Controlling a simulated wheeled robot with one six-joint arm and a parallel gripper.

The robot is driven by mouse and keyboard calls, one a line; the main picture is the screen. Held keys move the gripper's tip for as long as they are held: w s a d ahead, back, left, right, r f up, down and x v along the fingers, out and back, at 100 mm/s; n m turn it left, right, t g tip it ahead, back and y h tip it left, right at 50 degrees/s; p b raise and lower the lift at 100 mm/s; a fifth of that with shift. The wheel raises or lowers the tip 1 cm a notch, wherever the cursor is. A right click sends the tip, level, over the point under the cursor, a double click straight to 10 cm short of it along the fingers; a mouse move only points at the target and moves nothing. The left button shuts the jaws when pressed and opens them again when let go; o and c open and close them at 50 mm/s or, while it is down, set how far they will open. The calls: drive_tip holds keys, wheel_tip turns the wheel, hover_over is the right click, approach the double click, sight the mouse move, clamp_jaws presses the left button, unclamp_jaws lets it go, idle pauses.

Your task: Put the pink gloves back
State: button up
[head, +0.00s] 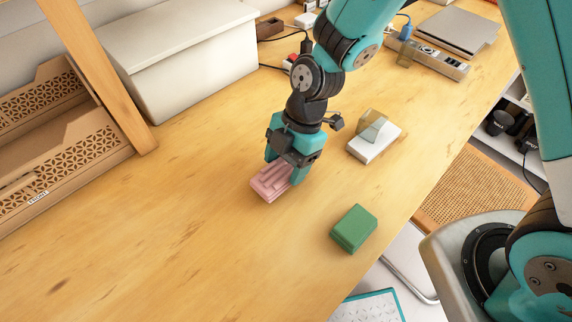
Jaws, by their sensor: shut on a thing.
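The pink gloves (268,184) show as a small folded pink bundle at the middle of the wooden table. My gripper (284,174) points down over them and is shut on the bundle, with its teal fingers at the bundle's right end. The fingers and wrist hide part of that end. I cannot tell whether the bundle touches the table or is slightly above it.
A green block (354,228) lies to the right, near the table (190,240) edge. A white box with a clear top (374,140) stands behind it. Brown patterned trays (60,170) and a large white box (185,65) stand at left and back. The front-left table is clear.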

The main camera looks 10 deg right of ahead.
drive_tip(key=shift+f, duration=0.7)
drive_tip(key=o, duration=0.9)
drive_tip(key=shift+f, duration=0.1)
drive_tip(key=v, duration=1.2)
drive_tip(key=s+d+r+m+t, duration=0.1)
drive_tip(key=s+r+m, duration=0.3)
drive_tip(key=m, duration=0.2)
drive_tip(key=s+d+r+m, duration=0.2)
drive_tip(key=s+r+m, duration=0.2)
drive_tip(key=s+m, duration=0.1)
drive_tip(key=s+d+r+m+t, duration=0.1)
drive_tip(key=s+r+m, duration=0.3)
drive_tip(key=s+m, duration=0.1)
drive_tip(key=shift+d+r+m+t, duration=0.2)
drive_tip(key=shift+d+m+t, duration=0.15)
drive_tip(key=shift+m, duration=0.55)
